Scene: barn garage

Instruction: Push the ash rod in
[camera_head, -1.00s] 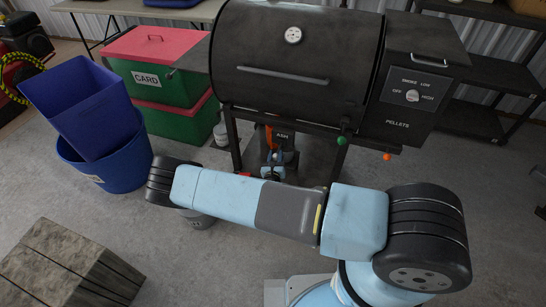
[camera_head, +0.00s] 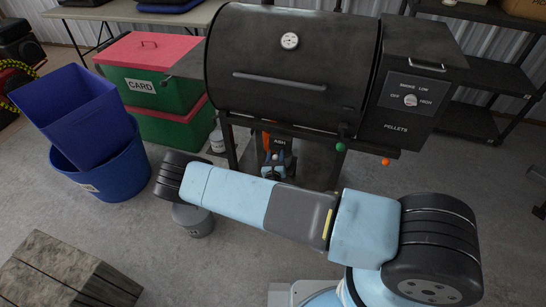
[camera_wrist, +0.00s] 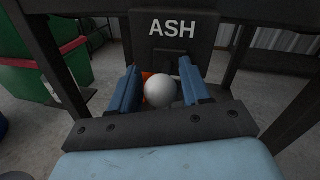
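The ash part sits under the grill, with a dark plate marked ASH (camera_wrist: 172,30); the plate also shows in the head view (camera_head: 280,141). A pale round knob (camera_wrist: 160,91) is in front of it, with an orange piece (camera_wrist: 149,76) partly hidden behind the knob. My gripper (camera_wrist: 160,84) has its two blue fingers on either side of the knob. The fingers look apart, with a narrow gap beside the knob; contact is not clear. In the head view my gripper (camera_head: 274,164) is small, below the ASH plate. The rod's shaft is hidden.
The black grill (camera_head: 300,85) stands over the gripper, its legs on both sides. A green knob (camera_head: 341,147) and an orange knob (camera_head: 386,161) are to the right. Blue bins (camera_head: 104,181) and green boxes (camera_head: 169,125) are left.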

